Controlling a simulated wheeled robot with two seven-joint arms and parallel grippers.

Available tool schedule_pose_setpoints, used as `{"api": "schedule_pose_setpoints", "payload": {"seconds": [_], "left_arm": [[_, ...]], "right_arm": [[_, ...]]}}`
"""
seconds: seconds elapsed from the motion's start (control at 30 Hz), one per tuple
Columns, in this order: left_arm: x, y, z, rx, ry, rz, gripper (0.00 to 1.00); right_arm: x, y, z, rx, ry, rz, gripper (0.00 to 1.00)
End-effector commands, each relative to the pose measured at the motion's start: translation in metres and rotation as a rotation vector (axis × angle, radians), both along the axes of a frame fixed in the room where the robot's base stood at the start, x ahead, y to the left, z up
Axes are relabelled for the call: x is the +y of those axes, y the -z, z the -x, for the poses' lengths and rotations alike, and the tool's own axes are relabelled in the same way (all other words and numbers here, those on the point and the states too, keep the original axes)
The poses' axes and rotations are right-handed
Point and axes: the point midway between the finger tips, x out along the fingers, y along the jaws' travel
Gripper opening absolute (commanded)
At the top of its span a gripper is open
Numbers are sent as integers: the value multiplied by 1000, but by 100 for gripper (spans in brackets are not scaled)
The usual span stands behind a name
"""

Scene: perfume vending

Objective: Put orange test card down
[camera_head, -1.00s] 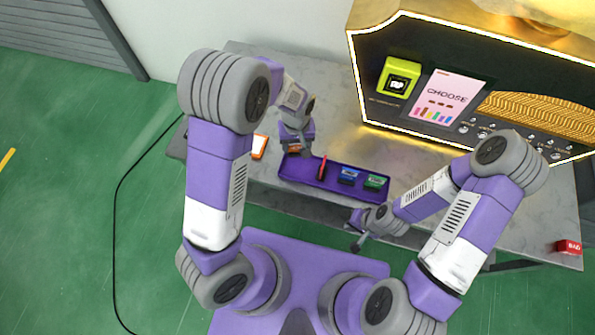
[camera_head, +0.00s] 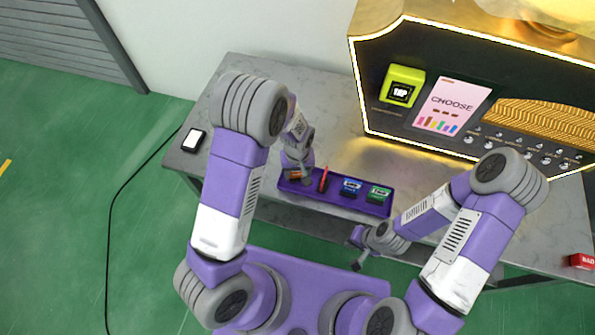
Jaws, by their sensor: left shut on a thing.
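My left gripper (camera_head: 299,175) points down at the left end of the purple tray (camera_head: 340,203). It is shut on the orange test card (camera_head: 293,174), of which only a small orange edge shows beside the fingers. The card is at the tray's left end; I cannot tell whether it touches the tray floor. A red thin item (camera_head: 324,178), a blue item (camera_head: 350,187) and a green item (camera_head: 378,193) stand in the tray to its right. My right gripper (camera_head: 357,248) is in front of the table edge, away from the tray; its jaw opening is unclear.
A black device with a white screen (camera_head: 193,140) lies at the table's left end. The gold-trimmed machine with a CHOOSE panel (camera_head: 452,106) and yellow-green tap unit (camera_head: 401,87) stands behind. A red box (camera_head: 582,261) sits at the far right. My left arm hides part of the table.

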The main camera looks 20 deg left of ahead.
Motion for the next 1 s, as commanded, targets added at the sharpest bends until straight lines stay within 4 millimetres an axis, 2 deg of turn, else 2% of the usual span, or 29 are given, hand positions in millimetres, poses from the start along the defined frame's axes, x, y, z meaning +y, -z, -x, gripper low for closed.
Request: {"api": "schedule_pose_setpoints", "payload": {"seconds": [0.17,0.2,0.33,0.7,0.87,1.0], "left_arm": [[0,4,0,0,0,0,27],[0,4,0,0,0,0,62],[0,3,0,0,0,0,81],[0,-2,0,0,0,0,82],[0,-28,-1,-4,0,1,82],[0,-61,-1,-5,0,1,82]], "right_arm": [[0,3,0,0,0,0,0],[0,2,0,0,0,0,0],[0,2,0,0,0,0,0],[0,-2,0,0,0,0,0],[0,-12,0,0,0,0,0],[0,-23,0,0,0,0,0]]}}
